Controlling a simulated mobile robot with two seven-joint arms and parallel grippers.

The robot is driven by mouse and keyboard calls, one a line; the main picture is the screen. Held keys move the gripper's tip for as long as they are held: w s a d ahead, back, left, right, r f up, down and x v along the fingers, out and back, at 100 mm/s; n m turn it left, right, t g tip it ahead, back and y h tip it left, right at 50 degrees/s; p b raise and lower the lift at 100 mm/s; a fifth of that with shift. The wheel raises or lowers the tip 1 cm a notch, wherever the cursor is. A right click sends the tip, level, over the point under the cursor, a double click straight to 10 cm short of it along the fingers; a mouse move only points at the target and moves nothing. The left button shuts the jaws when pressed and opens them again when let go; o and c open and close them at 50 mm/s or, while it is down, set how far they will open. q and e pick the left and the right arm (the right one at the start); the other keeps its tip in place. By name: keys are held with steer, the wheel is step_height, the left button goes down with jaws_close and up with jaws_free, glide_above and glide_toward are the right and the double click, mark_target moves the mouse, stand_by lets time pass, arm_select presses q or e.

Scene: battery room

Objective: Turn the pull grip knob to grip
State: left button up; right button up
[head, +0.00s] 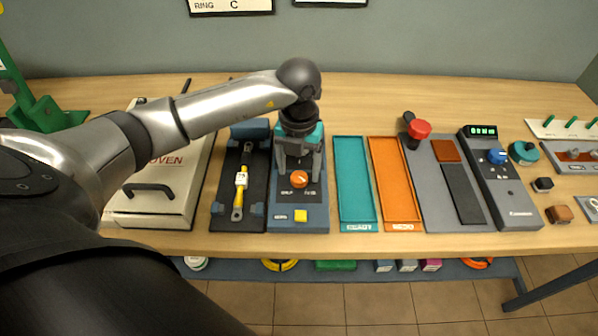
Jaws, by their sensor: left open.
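The orange knob (299,179) sits on a dark grey pull unit (315,216), with small white lettering below it on both sides and a yellow button (300,215) nearer the front edge. The lettering is too small to read surely. My left gripper (299,174) points down over the unit, open, its fingers just behind and above the knob. Whether the fingers touch the knob cannot be told. The teal upper part of the unit is partly hidden behind the gripper. My right gripper is not in view.
Left of the unit lie a black fixture (224,200) with a yellow-sleeved link and a white oven (180,205). Right are a teal tray (355,180), an orange tray (394,180), a red-knobbed press (419,129) and a grey meter (510,200). The table's front strip is clear.

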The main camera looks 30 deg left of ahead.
arm_select(q)
steer(key=shift+f, duration=0.95)
steer(key=shift+c, duration=0.2)
steer(key=shift+r, duration=0.1)
jaws_close()
